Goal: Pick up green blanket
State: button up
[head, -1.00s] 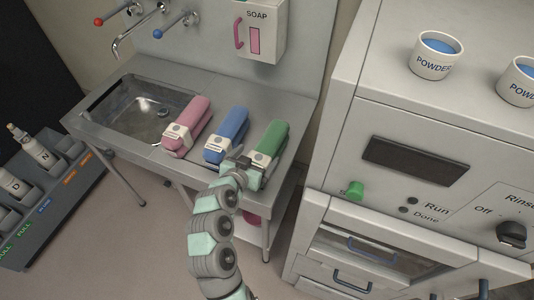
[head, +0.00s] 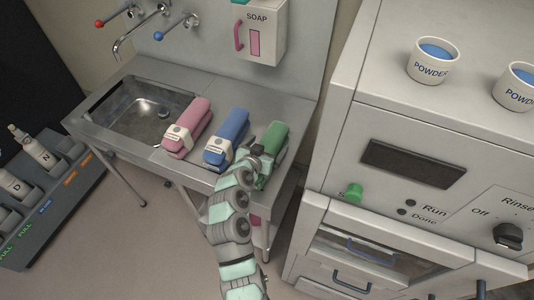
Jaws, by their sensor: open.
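The green blanket (head: 268,146) is a rolled bundle on the right part of the steel sink counter, at the end of a row of three. My gripper (head: 259,158) is at its near left side, over the blanket's front part. The jaws are open, but the fingers are small and partly hidden, so I cannot tell whether they straddle or touch the blanket. The gripper covers the blanket's label.
A blue blanket (head: 229,132) lies close to the left of the gripper, and a pink blanket (head: 190,124) lies beyond it. The sink basin (head: 140,113) is further left. A grey machine (head: 420,125) with powder cups stands to the right. A soap dispenser (head: 261,30) hangs behind.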

jog(key=shift+c, duration=0.3)
jog(key=shift+r, duration=0.1)
grip_shut()
dwell(0.6)
